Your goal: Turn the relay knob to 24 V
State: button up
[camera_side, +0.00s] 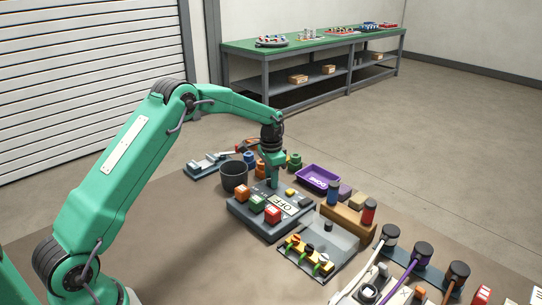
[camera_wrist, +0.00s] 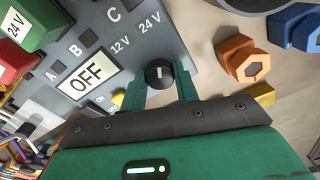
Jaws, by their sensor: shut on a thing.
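The relay knob (camera_wrist: 160,73) is a small round black knob with a white line on top, at the upper middle of the wrist view. The white line stands near upright in that picture; the 24 V label (camera_wrist: 149,24) is above it and the 12 V label (camera_wrist: 120,45) is up and left. My gripper (camera_wrist: 160,82) has one finger on each side of the knob and is shut on it. The grey relay panel (camera_side: 245,218) reads OFF on its display (camera_wrist: 86,75). In the side view my gripper (camera_side: 274,184) reaches down to the panel's back edge, hiding the knob.
Orange, green and red blocks (camera_side: 273,214) stand on the panel. A dark cup (camera_side: 233,176) is behind left, and a purple tray (camera_side: 318,178) behind right. A wooden block with blue and red cylinders (camera_side: 348,219) is at the right. Bare bench lies in front left.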

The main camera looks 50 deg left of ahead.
jog(key=shift+w+d+r+m, duration=0.1)
jog(key=shift+d+m, duration=0.1)
jog(key=shift+m, duration=0.1)
jog(key=o, duration=1)
jog(key=shift+c, duration=0.2)
jog(key=shift+a, duration=0.1)
notch_tip(320, 180, up, 7)
jog(key=shift+f, duration=0.15)
jog(key=shift+r, duration=0.5)
jog(key=shift+r, duration=0.1)
